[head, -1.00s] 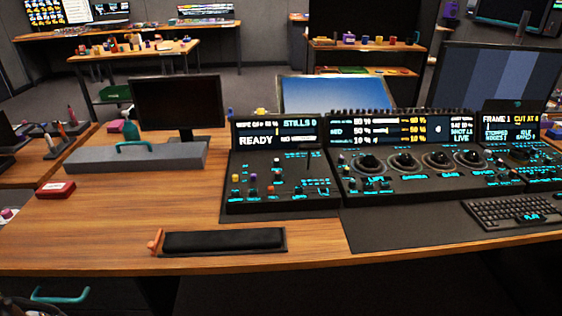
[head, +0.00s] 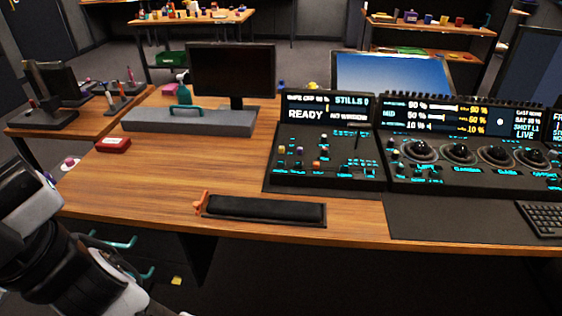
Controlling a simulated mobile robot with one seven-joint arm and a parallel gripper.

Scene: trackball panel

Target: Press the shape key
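The left panel (head: 300,181) stands on the wooden desk, with a screen reading "STILLS 0" and "READY" and several small keys and knobs below it. The trackball panel (head: 440,186) adjoins it on the right, with several trackballs in dark rings under a screen of percentages. Both have cyan-lit labels too small to read, so I cannot tell which key is the shape key. My arm (head: 60,245) shows at the lower left, apart from the panels. My gripper is not in view.
A black padded rest (head: 265,210) lies near the desk's front edge. A red box (head: 113,145), a grey case (head: 190,121) and a dark monitor (head: 232,70) stand on the left. A keyboard (head: 542,219) is at the right.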

